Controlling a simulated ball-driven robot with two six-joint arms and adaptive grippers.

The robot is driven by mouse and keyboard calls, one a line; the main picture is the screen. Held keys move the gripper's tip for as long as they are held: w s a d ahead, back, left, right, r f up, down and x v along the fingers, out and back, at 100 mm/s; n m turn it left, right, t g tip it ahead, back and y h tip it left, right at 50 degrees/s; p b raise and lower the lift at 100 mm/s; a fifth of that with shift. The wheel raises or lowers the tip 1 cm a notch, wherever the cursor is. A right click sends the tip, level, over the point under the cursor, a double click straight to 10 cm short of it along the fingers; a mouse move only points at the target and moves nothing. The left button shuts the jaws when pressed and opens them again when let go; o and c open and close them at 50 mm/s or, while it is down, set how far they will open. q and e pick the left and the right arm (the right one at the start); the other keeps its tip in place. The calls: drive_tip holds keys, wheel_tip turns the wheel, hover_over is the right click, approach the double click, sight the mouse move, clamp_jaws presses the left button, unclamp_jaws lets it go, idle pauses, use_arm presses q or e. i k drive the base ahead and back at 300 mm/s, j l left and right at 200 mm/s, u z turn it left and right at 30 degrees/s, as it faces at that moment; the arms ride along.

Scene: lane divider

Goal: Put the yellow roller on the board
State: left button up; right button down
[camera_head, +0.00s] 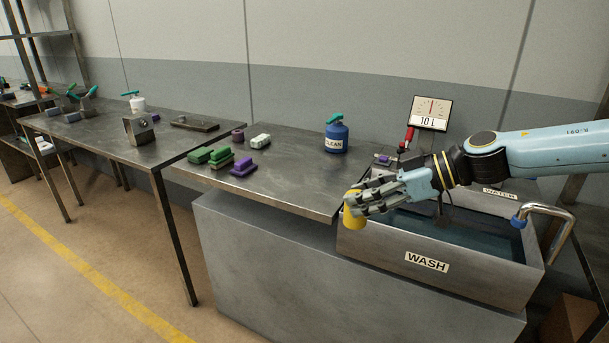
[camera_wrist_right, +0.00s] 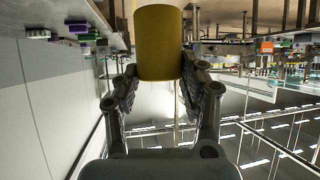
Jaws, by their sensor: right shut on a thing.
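The yellow roller (camera_head: 354,218) is upright in my right gripper (camera_head: 357,203), above the near left corner of the wash basin. In the right wrist view the roller (camera_wrist_right: 160,42) sits between the two fingers of the right gripper (camera_wrist_right: 160,82), which press on its sides. A flat dark plate (camera_head: 195,123), which may be the board, lies on the left table near the wall. Small fittings show on it, but their detail is too small to tell. The right gripper is well to the right of this plate. My left gripper is not in view.
The basin marked WASH (camera_head: 380,244) holds water, with a tap (camera_head: 546,214) at right. On the middle table (camera_head: 290,180) stand a blue CLEAN bottle (camera_head: 337,136), green blocks (camera_head: 211,156), a purple block (camera_head: 243,167) and a white-green block (camera_head: 260,141). A metal block (camera_head: 139,129) stands farther left.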

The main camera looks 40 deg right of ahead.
sight(311, 185)
drive_tip(key=i+l, duration=0.25)
drive_tip(key=l, duration=0.15)
drive_tip(key=i+l, duration=0.3)
drive_tip(key=l, duration=0.15)
drive_tip(key=i+l, duration=0.25)
drive_tip(key=l, duration=0.15)
